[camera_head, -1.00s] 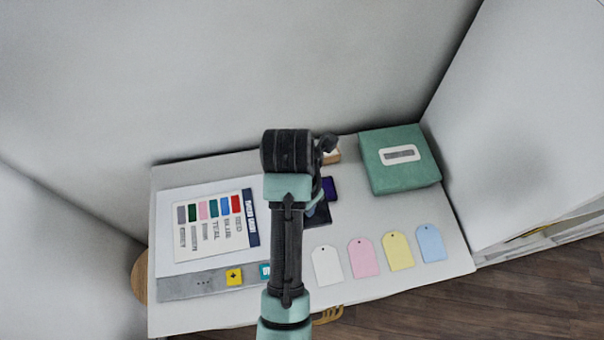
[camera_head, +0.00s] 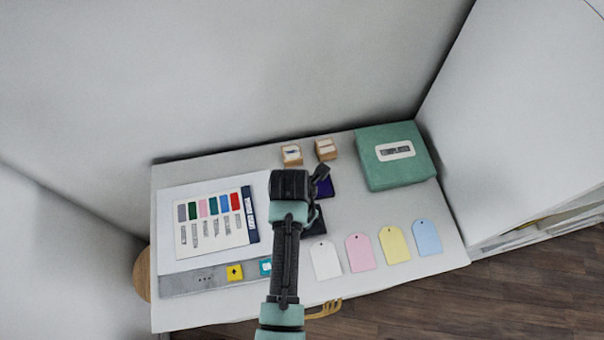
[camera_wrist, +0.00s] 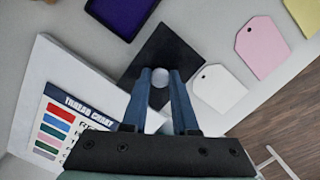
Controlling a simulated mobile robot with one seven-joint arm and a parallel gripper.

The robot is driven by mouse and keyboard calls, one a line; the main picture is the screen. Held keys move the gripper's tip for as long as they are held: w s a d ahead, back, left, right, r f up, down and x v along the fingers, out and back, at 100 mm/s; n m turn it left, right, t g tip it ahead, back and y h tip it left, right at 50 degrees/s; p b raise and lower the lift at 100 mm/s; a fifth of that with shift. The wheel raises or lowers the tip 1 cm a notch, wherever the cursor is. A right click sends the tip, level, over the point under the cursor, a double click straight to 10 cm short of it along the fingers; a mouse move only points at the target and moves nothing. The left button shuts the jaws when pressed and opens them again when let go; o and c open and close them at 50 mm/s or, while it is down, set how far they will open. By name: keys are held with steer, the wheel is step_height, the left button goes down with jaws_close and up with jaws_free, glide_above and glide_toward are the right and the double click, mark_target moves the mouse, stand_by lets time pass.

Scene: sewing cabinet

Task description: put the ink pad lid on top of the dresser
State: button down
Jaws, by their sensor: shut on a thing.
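The ink pad lid is a dark square plate with a round pale knob. It shows in the wrist view (camera_wrist: 178,52) and partly behind my arm in the head view (camera_head: 316,225). My gripper (camera_wrist: 160,82) is shut on the lid's knob. The purple ink pad (camera_wrist: 122,12) lies just beyond the lid, uncovered; it also shows in the head view (camera_head: 326,188). The white top (camera_head: 372,212) under these things may be the dresser's. I cannot tell whether the lid touches it.
A printed thread chart (camera_head: 215,220) lies left of my arm. White (camera_head: 325,261), pink (camera_head: 360,254), yellow and blue tags lie right of it. Two wooden blocks (camera_head: 291,155) and a green box (camera_head: 396,160) stand at the back. Bare surface lies between tags and box.

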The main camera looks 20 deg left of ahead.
steer(key=shift+f, duration=0.15)
steer(key=c, duration=0.7)
jaws_free()
steer(key=r, duration=0.4)
steer(key=s+r, duration=0.1)
steer(key=r, duration=0.3)
steer(key=r+b, duration=0.1)
steer(key=r, duration=0.3)
steer(key=shift+s+a+r, duration=0.15)
steer(key=shift+s+a, duration=0.05)
steer(key=shift+a, duration=0.05)
